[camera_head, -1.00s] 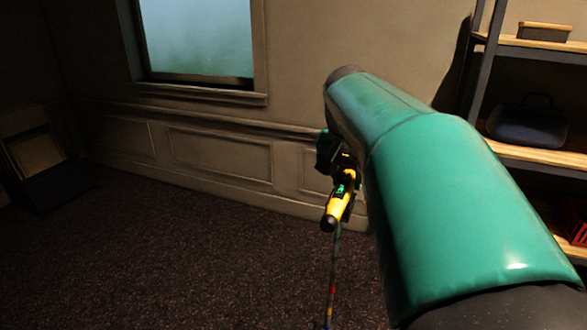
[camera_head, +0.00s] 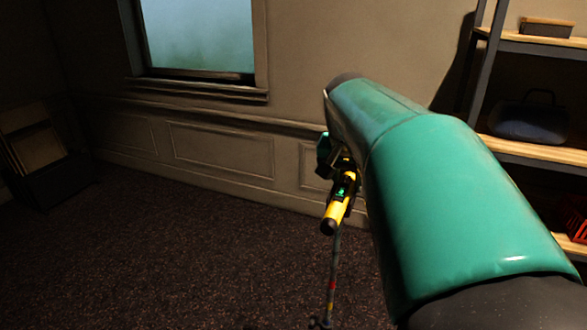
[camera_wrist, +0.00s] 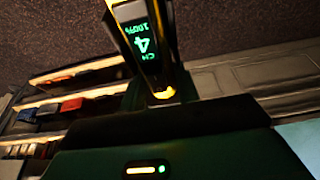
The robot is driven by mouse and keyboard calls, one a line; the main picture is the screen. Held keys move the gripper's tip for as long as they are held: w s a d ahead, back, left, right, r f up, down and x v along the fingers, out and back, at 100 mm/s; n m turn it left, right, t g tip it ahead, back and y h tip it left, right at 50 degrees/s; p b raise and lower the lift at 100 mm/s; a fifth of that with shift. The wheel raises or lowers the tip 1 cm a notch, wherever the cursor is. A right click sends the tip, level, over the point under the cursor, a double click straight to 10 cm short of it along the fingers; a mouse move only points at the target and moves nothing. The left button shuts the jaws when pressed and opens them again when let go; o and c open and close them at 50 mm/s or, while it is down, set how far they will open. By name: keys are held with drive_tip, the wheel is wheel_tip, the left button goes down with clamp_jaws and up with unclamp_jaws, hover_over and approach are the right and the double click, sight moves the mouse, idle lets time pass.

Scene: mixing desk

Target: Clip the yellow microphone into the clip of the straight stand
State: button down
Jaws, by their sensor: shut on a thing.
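The yellow microphone (camera_head: 334,214) is held by my gripper (camera_head: 345,181) in the head view, tilted with its dark end pointing down toward the camera.
A shelf unit (camera_head: 530,150) with a dark case and boxes stands at the right, behind my green arm. A dark box with panels (camera_head: 38,160) stands at the far left. The carpet (camera_head: 170,260) between is clear.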

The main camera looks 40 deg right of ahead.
drive_tip(key=c, duration=0.6)
unclamp_jaws()
drive_tip(key=shift+o, duration=0.2)
drive_tip(key=shift+r, duration=3.5)
drive_tip(key=shift+s, duration=0.1)
